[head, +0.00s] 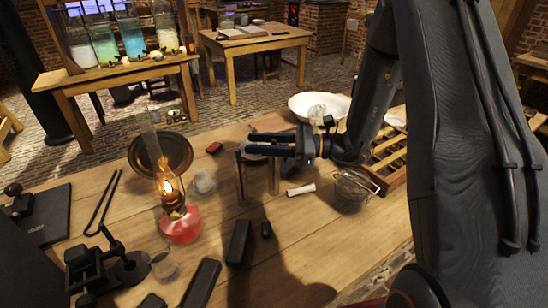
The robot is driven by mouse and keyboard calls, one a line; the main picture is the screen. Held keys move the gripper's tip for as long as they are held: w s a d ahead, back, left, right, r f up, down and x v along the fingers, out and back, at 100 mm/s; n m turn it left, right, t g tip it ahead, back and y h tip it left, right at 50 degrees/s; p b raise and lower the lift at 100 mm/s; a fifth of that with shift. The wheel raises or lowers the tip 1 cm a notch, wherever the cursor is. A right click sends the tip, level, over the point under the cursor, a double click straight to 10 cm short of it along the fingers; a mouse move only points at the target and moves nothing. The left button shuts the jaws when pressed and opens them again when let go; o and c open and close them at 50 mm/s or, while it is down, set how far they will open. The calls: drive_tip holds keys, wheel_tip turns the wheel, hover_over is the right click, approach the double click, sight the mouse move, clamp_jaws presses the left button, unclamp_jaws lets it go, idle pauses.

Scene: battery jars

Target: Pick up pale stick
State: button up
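A short pale stick (300,190) lies flat on the wooden table, left of a small wire basket. My gripper (252,144) is above the table, higher in the picture than the stick and to its left, with its dark fingers pointing left. It is apart from the stick. The fingers overlap in this view, so I cannot tell whether they are open or shut. I see nothing held in them.
A metal stand (241,180) is under my gripper. A lit red oil lamp (180,226) stands to the left. A white basin (343,104) is behind. Bare table lies in front of the stick.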

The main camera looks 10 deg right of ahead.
drive_tip(key=shift+c, duration=0.4)
clamp_jaws()
drive_tip(key=shift+r, duration=0.15)
